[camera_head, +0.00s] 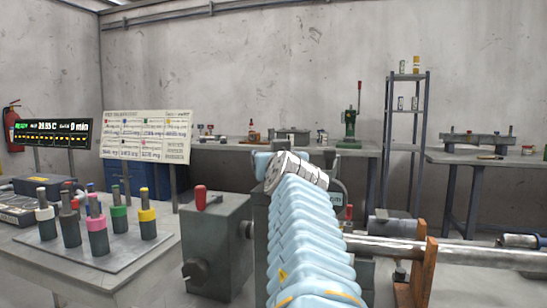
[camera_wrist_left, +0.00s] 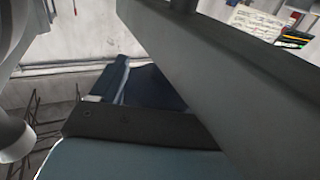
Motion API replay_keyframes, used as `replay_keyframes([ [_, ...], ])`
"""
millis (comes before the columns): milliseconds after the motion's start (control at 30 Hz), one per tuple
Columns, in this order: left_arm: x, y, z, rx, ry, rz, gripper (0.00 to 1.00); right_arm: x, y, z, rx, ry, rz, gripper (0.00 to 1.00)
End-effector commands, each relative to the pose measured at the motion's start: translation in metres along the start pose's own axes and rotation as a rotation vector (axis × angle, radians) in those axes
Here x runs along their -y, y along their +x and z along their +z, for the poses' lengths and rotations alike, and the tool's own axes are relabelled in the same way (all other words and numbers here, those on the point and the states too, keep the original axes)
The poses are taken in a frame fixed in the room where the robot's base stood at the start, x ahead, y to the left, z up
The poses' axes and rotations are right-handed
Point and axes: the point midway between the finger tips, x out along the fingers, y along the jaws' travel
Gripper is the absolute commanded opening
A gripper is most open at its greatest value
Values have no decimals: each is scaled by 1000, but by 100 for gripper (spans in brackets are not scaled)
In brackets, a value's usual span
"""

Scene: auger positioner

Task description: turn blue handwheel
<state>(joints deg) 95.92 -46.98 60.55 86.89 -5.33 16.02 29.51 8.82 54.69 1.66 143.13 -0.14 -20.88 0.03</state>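I cannot make out the blue handwheel for certain in either view. In the head view a light blue ribbed arm of mine rises from the bottom middle to a white ringed joint. A small pale blue part (camera_head: 264,162) shows just left of that joint; I cannot tell what it is. The arm hides much of the green-grey machine (camera_head: 216,245) behind it. In the left wrist view a large grey slanted beam (camera_wrist_left: 235,75) covers the right half, with a dark blue shape (camera_wrist_left: 153,88) left of it. Gripper fingertips cannot be made out, and my right gripper is not in view.
A red-knobbed lever (camera_head: 200,198) tops the machine. A plate (camera_head: 75,252) with several coloured-capped posts stands at the left. A metal shaft (camera_head: 460,252) on a rusty orange stand (camera_head: 427,272) runs right. An information board (camera_head: 146,136) stands behind, with benches and a shelf along the wall.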

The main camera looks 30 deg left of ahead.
Motion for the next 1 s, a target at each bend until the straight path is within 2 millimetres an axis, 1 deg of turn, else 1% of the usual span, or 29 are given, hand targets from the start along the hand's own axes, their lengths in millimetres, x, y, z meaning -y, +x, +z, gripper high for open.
replay_keyframes([
  [33,0,0,0,0,0,0,67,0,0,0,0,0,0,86],
  [200,0,0,0,0,0,0,41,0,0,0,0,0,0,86],
  [233,0,0,0,0,0,0,37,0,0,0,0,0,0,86],
  [367,1,0,-1,0,4,-27,37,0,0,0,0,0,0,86],
  [467,2,0,-2,-3,9,-108,37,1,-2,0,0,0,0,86],
  [600,5,0,-3,-3,9,-261,37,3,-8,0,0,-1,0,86],
  [733,6,-1,-3,-2,7,-371,37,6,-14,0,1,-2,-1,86],
  [833,7,-1,-1,-1,2,-405,37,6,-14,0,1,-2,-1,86],
  [1000,7,-2,0,0,0,-407,37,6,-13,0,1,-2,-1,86],
])
